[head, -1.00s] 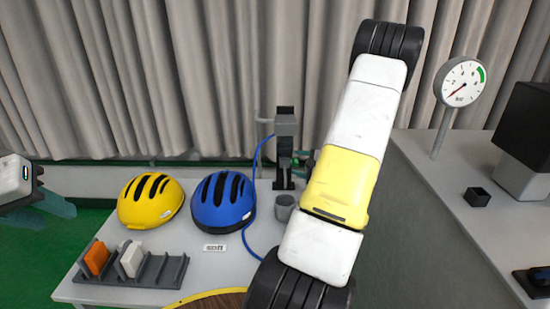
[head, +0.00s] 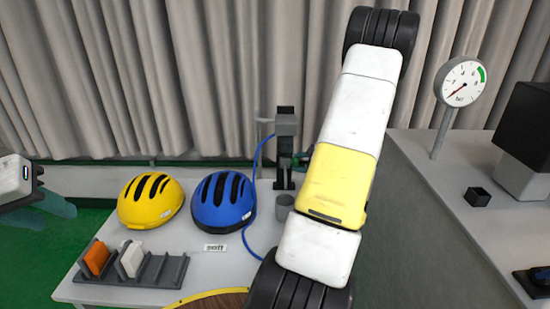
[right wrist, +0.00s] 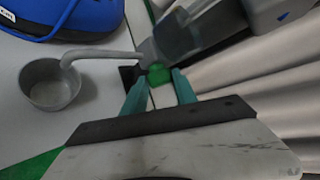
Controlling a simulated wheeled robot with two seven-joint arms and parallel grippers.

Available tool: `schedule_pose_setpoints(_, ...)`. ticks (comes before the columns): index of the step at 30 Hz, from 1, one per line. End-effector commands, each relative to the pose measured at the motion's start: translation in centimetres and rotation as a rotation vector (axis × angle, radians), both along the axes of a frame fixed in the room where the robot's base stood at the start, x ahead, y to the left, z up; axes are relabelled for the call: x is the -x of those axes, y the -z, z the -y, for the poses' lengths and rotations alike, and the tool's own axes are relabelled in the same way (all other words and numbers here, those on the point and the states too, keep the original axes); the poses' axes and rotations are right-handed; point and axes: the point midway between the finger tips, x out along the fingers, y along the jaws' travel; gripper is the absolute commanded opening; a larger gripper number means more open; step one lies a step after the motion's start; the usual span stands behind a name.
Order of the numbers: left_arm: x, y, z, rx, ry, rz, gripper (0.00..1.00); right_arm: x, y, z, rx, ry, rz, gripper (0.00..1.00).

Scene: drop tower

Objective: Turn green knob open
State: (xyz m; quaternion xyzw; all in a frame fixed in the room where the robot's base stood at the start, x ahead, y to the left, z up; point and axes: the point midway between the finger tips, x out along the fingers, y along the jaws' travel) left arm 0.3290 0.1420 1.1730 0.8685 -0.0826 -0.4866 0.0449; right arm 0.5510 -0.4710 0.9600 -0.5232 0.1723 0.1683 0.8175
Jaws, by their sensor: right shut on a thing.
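The green knob (right wrist: 158,75) sits on the grey tap-like fixture (right wrist: 178,38) in the right wrist view. My right gripper (right wrist: 158,82) has its teal fingers on either side of the knob and is shut on it. In the head view the grey fixture (head: 286,130) stands at the back of the table, and my right arm hides most of the right gripper. My left gripper (head: 55,208) is at the far left, apart from the table things; its finger gap is unclear.
A grey cup (right wrist: 50,84) sits below the bent spout. Yellow (head: 151,201) and blue (head: 223,201) helmets and a slotted rack (head: 150,270) are on the table (head: 205,262). A blue hose runs beside the fixture. A gauge (head: 460,82) stands on the right counter.

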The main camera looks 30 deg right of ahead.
Motion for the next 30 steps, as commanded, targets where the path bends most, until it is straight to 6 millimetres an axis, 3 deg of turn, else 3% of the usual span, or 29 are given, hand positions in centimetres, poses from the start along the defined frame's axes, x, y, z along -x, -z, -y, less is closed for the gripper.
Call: schedule_pose_setpoints(30,0.0,0.0,0.0,0.0,0.0,0.0,0.36,-1.2,-0.8,0.7,-0.446,-0.002,-0.821,0.0)
